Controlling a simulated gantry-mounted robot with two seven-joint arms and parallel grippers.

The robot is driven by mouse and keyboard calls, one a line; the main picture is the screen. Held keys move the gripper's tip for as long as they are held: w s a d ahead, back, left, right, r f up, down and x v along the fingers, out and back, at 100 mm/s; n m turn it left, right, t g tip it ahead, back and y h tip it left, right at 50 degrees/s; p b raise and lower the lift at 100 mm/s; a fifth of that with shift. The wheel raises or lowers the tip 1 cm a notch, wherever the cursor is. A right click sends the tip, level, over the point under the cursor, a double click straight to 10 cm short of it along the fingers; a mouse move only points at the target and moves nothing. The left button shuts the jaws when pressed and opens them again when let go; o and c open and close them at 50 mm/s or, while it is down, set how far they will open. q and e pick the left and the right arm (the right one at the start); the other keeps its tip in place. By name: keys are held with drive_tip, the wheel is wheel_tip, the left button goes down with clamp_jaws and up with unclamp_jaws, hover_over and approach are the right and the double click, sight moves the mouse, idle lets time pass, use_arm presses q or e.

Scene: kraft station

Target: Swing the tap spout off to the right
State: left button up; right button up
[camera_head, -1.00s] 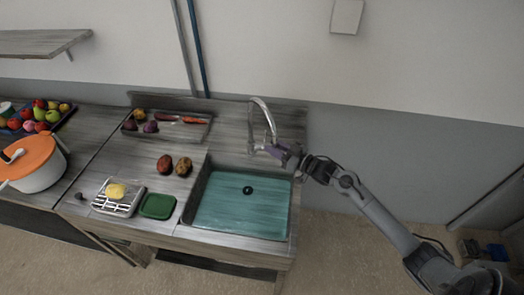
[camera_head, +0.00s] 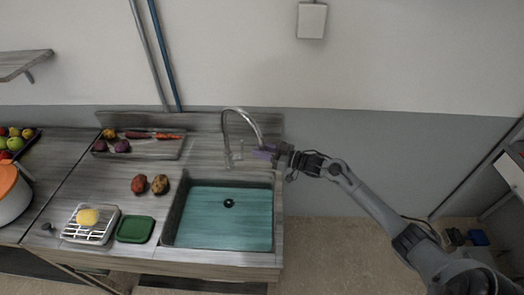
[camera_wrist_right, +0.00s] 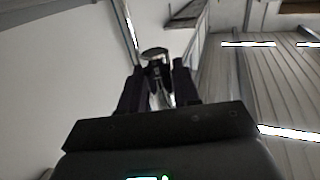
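The chrome tap (camera_head: 227,130) stands behind the sink, and its arched spout reaches to the right, its tip by my right gripper. My right gripper (camera_head: 264,152), with purple-looking fingers, is at the spout's tip, over the sink's back right corner. In the right wrist view, the dark fingers (camera_wrist_right: 158,92) stand apart with shiny metal of the tap (camera_wrist_right: 154,54) between and beyond them. Whether they press on it from both sides is unclear. My left gripper is in no view.
The sink basin (camera_head: 225,218) below is empty, with a teal floor.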

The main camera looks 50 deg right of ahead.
drive_tip(key=shift+o, duration=1.1)
drive_tip(key=v, duration=1)
drive_tip(key=shift+s, duration=0.4)
drive_tip(key=shift+d, duration=0.1)
